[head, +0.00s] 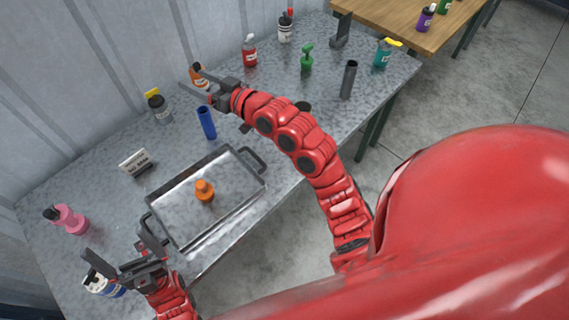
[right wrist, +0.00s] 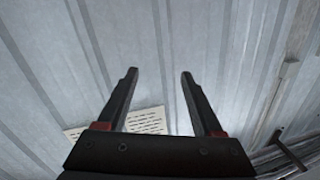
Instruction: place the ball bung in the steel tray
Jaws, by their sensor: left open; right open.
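The orange ball bung (head: 204,190) sits inside the steel tray (head: 187,235), near its middle, and appears upright. The tray lies on the metal table with a dark handle at each end. My left gripper (head: 117,262) is open and empty at the lower left, beside the tray's near left end, close to a white and blue bottle. My right gripper (head: 205,82) is open over the table's back part, beyond the tray and apart from the bung. In the right wrist view my right gripper (right wrist: 158,75) shows empty, with its spread fingers facing the corrugated wall.
A blue tube (head: 206,123) and a small sign (head: 135,162) stand behind the tray. A pink bottle (head: 66,218) is at the left. Red (head: 250,52) and green (head: 307,58) bottles and a grey tube (head: 348,80) stand toward the far right end.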

